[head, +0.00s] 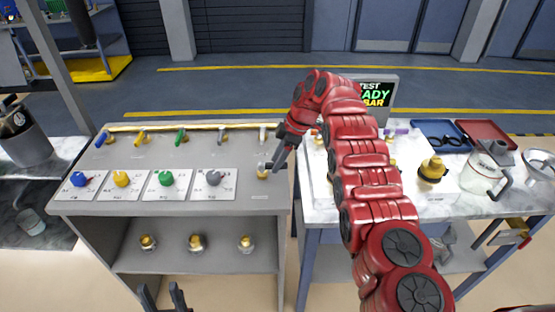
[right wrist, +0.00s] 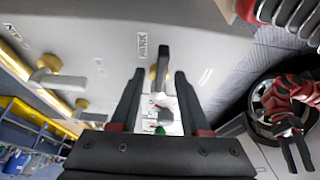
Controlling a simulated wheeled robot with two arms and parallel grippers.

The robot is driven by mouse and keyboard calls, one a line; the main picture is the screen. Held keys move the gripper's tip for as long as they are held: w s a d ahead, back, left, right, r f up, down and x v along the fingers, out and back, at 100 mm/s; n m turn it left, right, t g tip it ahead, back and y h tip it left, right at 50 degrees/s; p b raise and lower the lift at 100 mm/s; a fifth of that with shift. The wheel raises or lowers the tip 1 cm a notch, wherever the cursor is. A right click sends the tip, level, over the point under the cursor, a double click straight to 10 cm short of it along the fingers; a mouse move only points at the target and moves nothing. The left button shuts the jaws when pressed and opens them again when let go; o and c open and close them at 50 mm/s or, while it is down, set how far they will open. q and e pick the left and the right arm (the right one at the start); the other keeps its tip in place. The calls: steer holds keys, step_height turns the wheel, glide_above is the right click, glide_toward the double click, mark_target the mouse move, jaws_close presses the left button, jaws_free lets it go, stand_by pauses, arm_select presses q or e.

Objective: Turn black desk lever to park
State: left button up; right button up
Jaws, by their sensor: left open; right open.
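The black desk lever (right wrist: 162,62) stands on a brass mount in the right wrist view. A small label reading PARK (right wrist: 142,46) is beside it on the grey desk panel. My right gripper (right wrist: 159,72) is open, and the lever appears between its two fingertips; I cannot tell whether they touch it. In the head view my right gripper (head: 272,163) is low over the right end of the grey desk (head: 225,150), at the brass mount (head: 262,173), and partly hides the lever. My left gripper (head: 161,290) is open and empty at the bottom edge, in front of the desk.
Blue, yellow, green and grey knobs (head: 214,178) sit on white plates along the desk front. Several coloured levers (head: 181,136) line its back. A right-hand table holds a screen (head: 378,92), a brass-and-black fitting (head: 432,169) and a white jug (head: 485,167).

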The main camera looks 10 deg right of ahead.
steer(key=shift+d+r, duration=0.15)
steer(key=shift+r, duration=0.35)
steer(key=p+v, duration=1.4)
steer(key=v, duration=0.2)
steer(key=shift+r, duration=0.25)
steer(key=shift+d, duration=0.1)
